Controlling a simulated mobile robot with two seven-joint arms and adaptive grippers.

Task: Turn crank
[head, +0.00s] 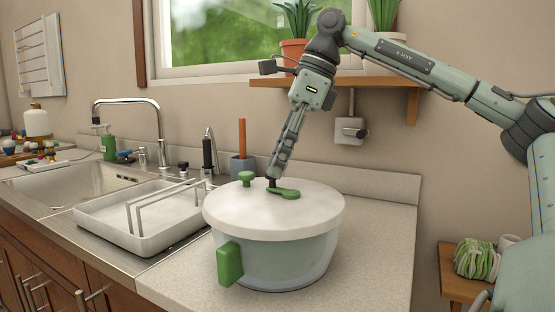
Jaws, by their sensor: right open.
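A salad spinner (274,258) with a white lid (240,208) and a clear bowl stands on the counter at the front middle. A green handle (230,262) sits on its front left side. A green crank (287,194) lies on top of the lid, with a green knob (246,177) to its left. My right gripper (273,181) points down from above, with its fingertips at the crank, between the knob and the crank's right end. It is open, but the fingers look close together from this angle. Whether they touch the crank cannot be told. My left gripper is out of view.
A white dish tray (140,240) with a rack stands left of the spinner, beside the sink (70,190) and tap (130,102). A grey utensil holder (242,167) is behind the spinner. A shelf (375,83) with potted plants hangs above. Counter space right of the spinner is clear.

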